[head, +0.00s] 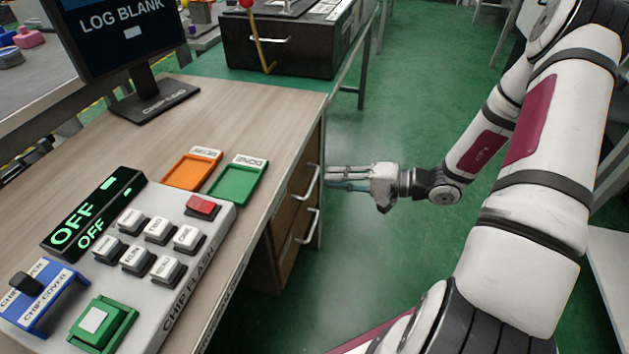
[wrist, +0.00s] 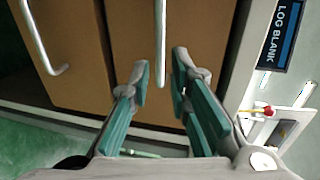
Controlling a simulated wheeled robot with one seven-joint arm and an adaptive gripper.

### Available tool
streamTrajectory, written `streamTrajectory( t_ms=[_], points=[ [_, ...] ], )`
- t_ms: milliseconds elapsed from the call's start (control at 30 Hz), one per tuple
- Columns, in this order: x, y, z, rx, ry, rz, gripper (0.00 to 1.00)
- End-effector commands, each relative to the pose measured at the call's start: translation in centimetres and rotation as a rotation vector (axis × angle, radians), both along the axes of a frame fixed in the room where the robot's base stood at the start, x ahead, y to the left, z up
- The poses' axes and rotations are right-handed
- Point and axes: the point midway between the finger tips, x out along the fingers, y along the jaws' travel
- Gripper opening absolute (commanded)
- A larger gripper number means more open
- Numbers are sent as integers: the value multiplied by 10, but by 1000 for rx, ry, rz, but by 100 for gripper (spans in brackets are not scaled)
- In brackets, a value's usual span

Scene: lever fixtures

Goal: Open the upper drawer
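The upper drawer (head: 298,180) is a brown front under the wooden desktop, and it looks shut. Its pale bar handle (head: 312,184) stands out from the front. My gripper (head: 329,176) is just right of this handle in the head view, fingers pointing at it. In the wrist view, which is turned sideways, my gripper (wrist: 160,68) is open. The upper drawer's handle (wrist: 160,40) appears between the two fingertips, with space on both sides. I see no contact; the exact depth gap is hard to tell.
The lower drawer's handle (head: 309,226) is below; it also shows in the wrist view (wrist: 45,40). The desktop (head: 255,110) above carries a button panel (head: 150,250), an orange tray (head: 191,169), a green tray (head: 238,182) and a monitor (head: 125,35). Green floor (head: 420,100) right of the desk is clear.

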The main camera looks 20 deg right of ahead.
Motion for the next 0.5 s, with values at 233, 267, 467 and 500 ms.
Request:
streamTrajectory(
  t_ms=[233, 267, 467, 500],
  points=[
    [27, 32, -10, 1, 0, 3, 18],
    [29, 35, -11, 0, 0, 3, 18],
    [38, 45, -12, 0, -1, 2, 18],
    [38, 45, -12, 0, 0, 2, 18]
  ],
)
